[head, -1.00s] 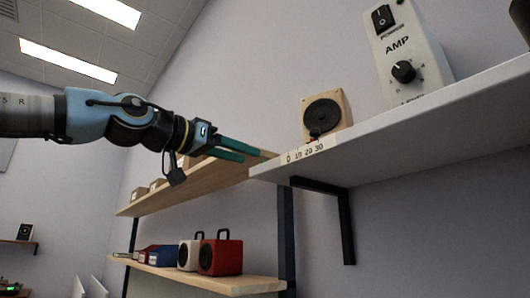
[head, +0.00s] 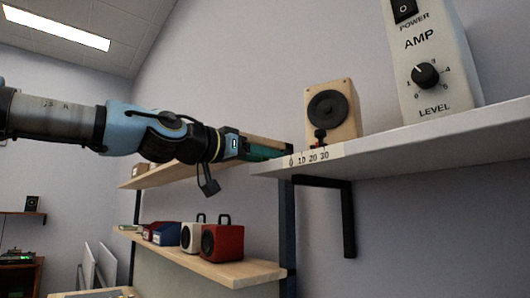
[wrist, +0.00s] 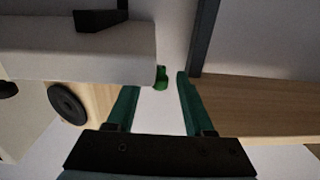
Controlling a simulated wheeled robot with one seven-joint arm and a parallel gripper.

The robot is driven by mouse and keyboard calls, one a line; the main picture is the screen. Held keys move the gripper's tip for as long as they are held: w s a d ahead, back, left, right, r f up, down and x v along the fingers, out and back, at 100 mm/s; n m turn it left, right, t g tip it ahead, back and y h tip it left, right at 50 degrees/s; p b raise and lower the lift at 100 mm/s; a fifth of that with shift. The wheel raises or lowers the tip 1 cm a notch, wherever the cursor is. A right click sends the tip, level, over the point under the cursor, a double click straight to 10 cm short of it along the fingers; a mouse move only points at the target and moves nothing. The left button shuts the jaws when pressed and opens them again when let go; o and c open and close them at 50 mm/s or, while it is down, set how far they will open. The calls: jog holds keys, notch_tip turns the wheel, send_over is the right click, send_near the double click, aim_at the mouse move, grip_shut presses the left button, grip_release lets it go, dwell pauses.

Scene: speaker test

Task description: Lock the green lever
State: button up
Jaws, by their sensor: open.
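A small green lever (wrist: 161,77) shows in the wrist view at the end corner of the white shelf (wrist: 70,54). My gripper (wrist: 158,86) has its two teal fingers apart, with nothing between them but the lever just beyond or at their tips. I cannot tell whether a finger touches it. In the head view my gripper (head: 272,153) is at the left end of the white shelf (head: 400,144). The lever cannot be made out there.
On the white shelf stand a wooden speaker (head: 345,125) and a white amp (head: 425,60); a printed scale (head: 312,157) marks its front edge. Wooden shelves on the left hold a red speaker (head: 222,241) and a white one (head: 190,236). A dark bracket (head: 347,215) hangs below the white shelf.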

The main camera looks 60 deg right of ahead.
grip_shut()
dwell(0.5)
